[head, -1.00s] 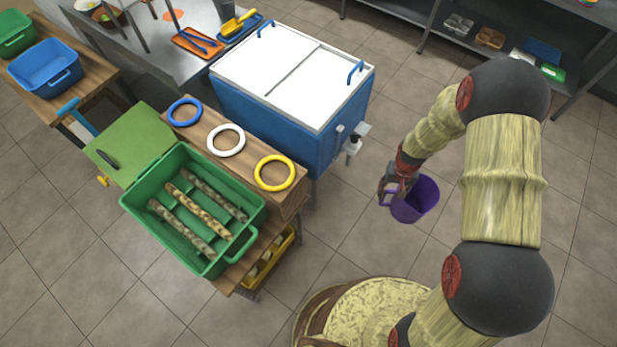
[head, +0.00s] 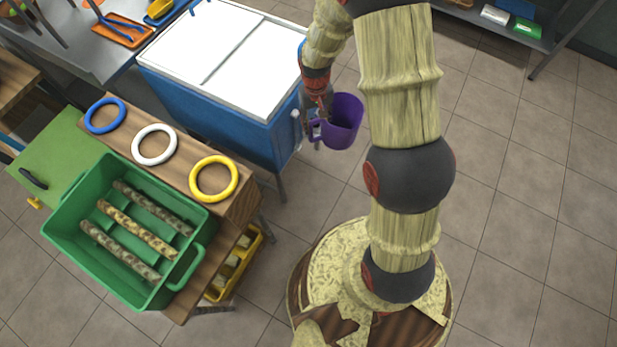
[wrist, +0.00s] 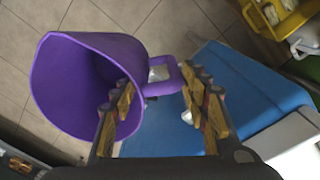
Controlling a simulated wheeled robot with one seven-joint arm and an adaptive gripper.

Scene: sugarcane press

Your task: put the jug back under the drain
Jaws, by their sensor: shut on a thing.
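The purple jug (head: 345,122) hangs in the air close to the right end of the blue chest (head: 225,118), its open top facing up. In the wrist view the jug (wrist: 75,85) fills the left side, with its handle between my fingers. My gripper (head: 318,120) is shut on the handle; in the wrist view its wooden fingers (wrist: 161,92) stand on either side of it. A small white fitting (head: 296,118) shows on the chest's right end. The spout there is mostly hidden behind my gripper, so I cannot tell whether the jug is below it.
A wooden stand with blue, white and yellow rings (head: 213,179) and a green crate (head: 188,272) of cane pieces are left of my base. A yellow bin (head: 258,240) sits below. Metal shelving (head: 545,45) is at the back right. The tiled floor to the right is clear.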

